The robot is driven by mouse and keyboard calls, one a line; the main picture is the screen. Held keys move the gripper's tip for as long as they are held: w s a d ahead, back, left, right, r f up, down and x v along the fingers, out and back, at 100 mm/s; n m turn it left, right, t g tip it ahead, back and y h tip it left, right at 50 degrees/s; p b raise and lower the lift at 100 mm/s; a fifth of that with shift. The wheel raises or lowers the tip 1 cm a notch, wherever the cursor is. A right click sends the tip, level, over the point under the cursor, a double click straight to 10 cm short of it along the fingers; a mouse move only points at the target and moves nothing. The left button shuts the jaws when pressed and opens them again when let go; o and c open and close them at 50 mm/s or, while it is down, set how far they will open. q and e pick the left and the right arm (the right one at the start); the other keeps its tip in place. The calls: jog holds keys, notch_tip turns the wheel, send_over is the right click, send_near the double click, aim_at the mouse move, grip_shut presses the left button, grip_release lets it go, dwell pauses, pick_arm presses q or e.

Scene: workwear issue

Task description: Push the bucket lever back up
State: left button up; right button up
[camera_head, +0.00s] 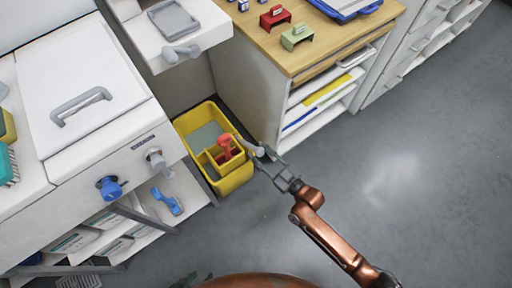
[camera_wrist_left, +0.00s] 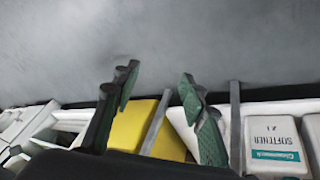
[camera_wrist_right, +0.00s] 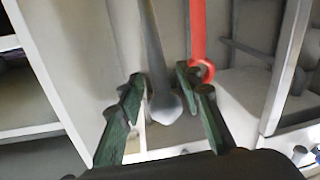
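The yellow bucket (camera_head: 233,183) stands on the floor between the white cabinet and the wooden-topped unit. A red part (camera_head: 225,141) rises inside it, and a red rod with a hooked end (camera_wrist_right: 198,40) shows in the right wrist view. The grey bucket lever (camera_head: 251,148) sticks out over the bucket's right side. My right gripper (camera_head: 264,158) is at the lever's end. In the right wrist view, the grey lever (camera_wrist_right: 163,100) with its rounded tip lies between the open fingers (camera_wrist_right: 160,78); contact is unclear. My left gripper (camera_wrist_left: 157,80) is open and empty, barely showing at the head view's bottom edge (camera_head: 185,281).
The white cabinet (camera_head: 110,150) with knobs and a handle stands left of the bucket. The wooden-topped unit (camera_head: 330,50) with open shelves is close behind the right arm. Grey floor (camera_head: 410,180) on the right is clear. A softener container (camera_wrist_left: 273,145) shows in the left wrist view.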

jog(key=shift+x, duration=0.9)
jog(key=shift+c, duration=0.3)
jog(key=shift+r, duration=0.1)
grip_shut()
